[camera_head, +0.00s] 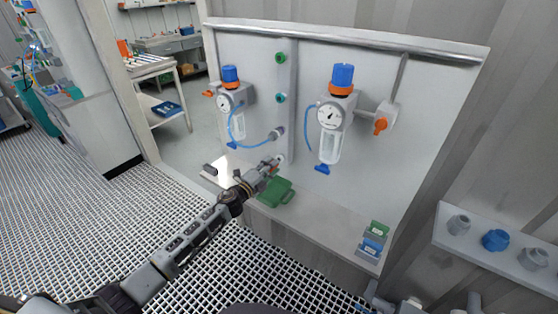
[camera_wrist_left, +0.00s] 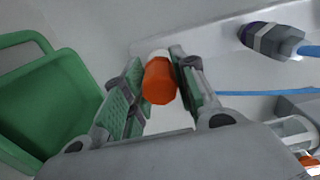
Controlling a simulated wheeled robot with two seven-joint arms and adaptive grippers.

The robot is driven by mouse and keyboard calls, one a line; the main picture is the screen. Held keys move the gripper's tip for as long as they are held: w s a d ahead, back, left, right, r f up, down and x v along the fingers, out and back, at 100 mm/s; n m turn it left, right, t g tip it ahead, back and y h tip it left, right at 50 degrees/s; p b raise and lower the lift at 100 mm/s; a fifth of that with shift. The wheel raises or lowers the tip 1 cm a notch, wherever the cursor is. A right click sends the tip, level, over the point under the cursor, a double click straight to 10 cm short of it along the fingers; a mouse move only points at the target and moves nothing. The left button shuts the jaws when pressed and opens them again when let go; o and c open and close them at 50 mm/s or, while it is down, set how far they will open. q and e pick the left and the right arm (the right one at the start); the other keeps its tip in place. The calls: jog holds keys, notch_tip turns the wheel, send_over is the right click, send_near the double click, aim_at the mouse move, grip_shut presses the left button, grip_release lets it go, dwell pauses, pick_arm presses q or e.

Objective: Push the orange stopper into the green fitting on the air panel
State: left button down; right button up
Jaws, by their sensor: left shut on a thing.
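The orange stopper (camera_wrist_left: 160,82) is between the fingers of my left gripper (camera_wrist_left: 158,85), its orange end toward the camera and a whitish part beyond it. I cannot tell whether that part belongs to the stopper or to the panel. In the head view my left gripper (camera_head: 272,163) is low in front of the air panel (camera_head: 350,190), near the foot of its vertical strip (camera_head: 290,110); the stopper is not clear there. A green fitting (camera_head: 281,58) is at the strip's top, with a teal-green one (camera_head: 280,97) below it. Both are above the gripper. My right gripper is out of view.
A green tray (camera_head: 267,193) lies on the panel's ledge (camera_head: 325,226) under the gripper; it also shows in the wrist view (camera_wrist_left: 45,105). A blue tube (camera_head: 250,146) runs to a fitting just above the gripper. Regulators (camera_head: 229,100) (camera_head: 333,115) stand on both sides.

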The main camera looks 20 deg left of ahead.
pick_arm(q)
jog(key=shift+s+a, duration=0.1)
jog(key=shift+s, duration=0.25)
jog(key=shift+s+a, duration=0.25)
jog(key=shift+s, duration=0.3)
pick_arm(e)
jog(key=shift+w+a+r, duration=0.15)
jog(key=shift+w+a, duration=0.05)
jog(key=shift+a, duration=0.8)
pick_arm(q)
jog(key=shift+s, duration=0.15)
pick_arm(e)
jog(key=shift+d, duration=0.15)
